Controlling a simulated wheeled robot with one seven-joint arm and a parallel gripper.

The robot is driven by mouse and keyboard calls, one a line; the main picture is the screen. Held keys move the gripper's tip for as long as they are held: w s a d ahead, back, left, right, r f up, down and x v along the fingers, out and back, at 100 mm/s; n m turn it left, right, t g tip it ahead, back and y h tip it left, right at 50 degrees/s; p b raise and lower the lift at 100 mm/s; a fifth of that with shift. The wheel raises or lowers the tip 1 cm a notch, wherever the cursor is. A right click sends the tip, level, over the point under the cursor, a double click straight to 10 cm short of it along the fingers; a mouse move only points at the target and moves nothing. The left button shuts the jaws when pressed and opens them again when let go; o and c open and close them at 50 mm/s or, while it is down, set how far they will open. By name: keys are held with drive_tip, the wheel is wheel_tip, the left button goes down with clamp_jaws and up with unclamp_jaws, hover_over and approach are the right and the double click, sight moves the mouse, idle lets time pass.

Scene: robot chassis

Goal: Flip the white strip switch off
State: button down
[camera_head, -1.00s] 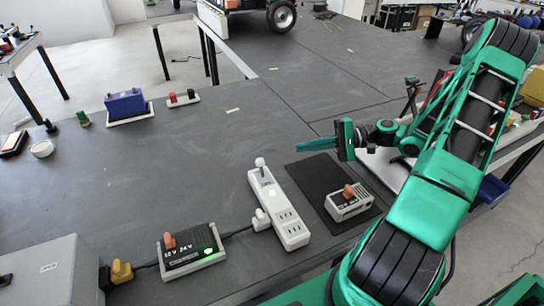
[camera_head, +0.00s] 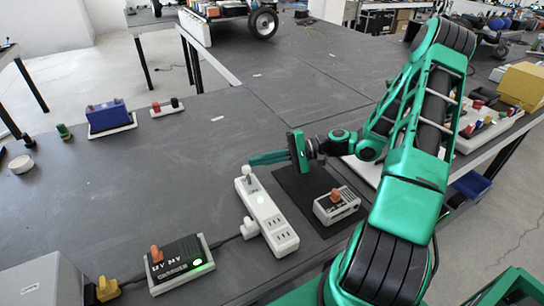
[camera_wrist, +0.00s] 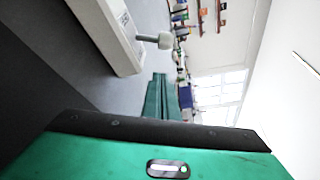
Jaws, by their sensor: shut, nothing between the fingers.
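The white power strip (camera_head: 267,213) lies on the dark table, with white plugs in it. The switch face is not clear there.
A black adapter (camera_head: 177,263) with a green light and an orange plug sits at the front left. A grey box with an orange knob (camera_head: 336,205) stands on a black mat (camera_head: 290,182) right of the strip. A blue battery (camera_head: 108,115) sits farther back. The table's middle is clear.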

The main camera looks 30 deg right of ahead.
sight(246, 169)
drive_tip(key=shift+s+a+r, duration=0.3)
drive_tip(key=shift+s+a, duration=0.1)
drive_tip(key=shift+s, duration=0.2)
drive_tip(key=shift+s+a+r, duration=0.25)
drive_tip(key=shift+s+a, duration=0.1)
drive_tip(key=shift+s, duration=0.2)
drive_tip(key=shift+d, duration=0.2)
drive_tip(key=shift+a, duration=0.15)
drive_tip(key=shift+s+r+n, duration=0.1)
drive_tip(key=shift+n, duration=0.2)
